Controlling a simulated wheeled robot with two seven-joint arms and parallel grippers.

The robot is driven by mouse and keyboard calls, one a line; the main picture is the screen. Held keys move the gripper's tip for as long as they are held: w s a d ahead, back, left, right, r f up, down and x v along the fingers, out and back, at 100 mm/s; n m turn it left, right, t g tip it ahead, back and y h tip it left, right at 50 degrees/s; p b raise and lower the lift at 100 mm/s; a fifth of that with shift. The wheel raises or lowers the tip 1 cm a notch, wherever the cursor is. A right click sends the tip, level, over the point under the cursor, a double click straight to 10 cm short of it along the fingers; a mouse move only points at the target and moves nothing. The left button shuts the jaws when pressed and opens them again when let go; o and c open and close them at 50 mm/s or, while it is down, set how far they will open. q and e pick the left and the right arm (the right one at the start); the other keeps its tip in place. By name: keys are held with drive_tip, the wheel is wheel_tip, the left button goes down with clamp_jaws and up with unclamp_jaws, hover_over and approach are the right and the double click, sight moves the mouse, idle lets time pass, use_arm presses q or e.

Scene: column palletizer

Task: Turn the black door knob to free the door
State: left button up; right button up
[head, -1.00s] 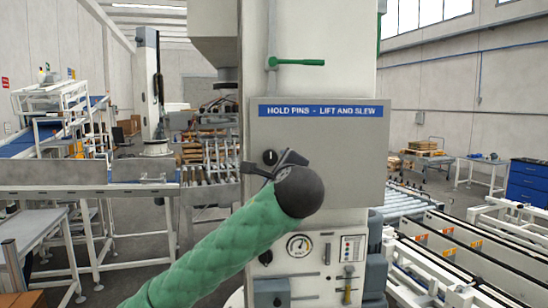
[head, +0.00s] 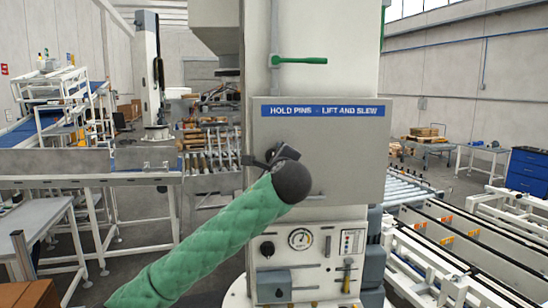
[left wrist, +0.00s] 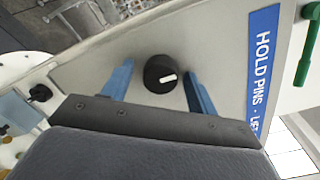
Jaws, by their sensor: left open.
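The black door knob (left wrist: 160,74) shows in the left wrist view as a round dial with a white mark, on a light grey door. The mark lies nearly level in that picture. My left gripper (left wrist: 157,66) is open, with one blue finger on each side of the knob and a visible gap to it on both sides. How deep the fingertips reach is hard to tell. In the head view my left gripper (head: 270,157) is in front of the door (head: 345,165) and hides most of the knob. The door looks closed. My right gripper is not in view.
A blue sign (head: 322,111) runs along the door's top, and a green lever (head: 300,61) sits above it. A lower panel with a gauge (head: 300,239) is below the door. Roller conveyors (head: 455,235) stand at the right.

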use_arm(q)
drive_tip(key=shift+s+r, duration=0.1)
drive_tip(key=shift+s, duration=0.1)
drive_tip(key=c, duration=1)
use_arm(e)
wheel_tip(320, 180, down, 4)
drive_tip(key=b, duration=0.4)
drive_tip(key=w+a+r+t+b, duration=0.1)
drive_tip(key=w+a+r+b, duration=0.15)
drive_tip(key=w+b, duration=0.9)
use_arm(q)
drive_tip(key=shift+a+n+g+h, duration=0.15)
drive_tip(key=shift+n+h, duration=0.35)
drive_tip(key=shift+n, duration=3.75)
drive_tip(key=shift+d+n+g+h, duration=0.1)
drive_tip(key=shift+n+g+h, duration=0.3)
drive_tip(key=shift+n, duration=3.85)
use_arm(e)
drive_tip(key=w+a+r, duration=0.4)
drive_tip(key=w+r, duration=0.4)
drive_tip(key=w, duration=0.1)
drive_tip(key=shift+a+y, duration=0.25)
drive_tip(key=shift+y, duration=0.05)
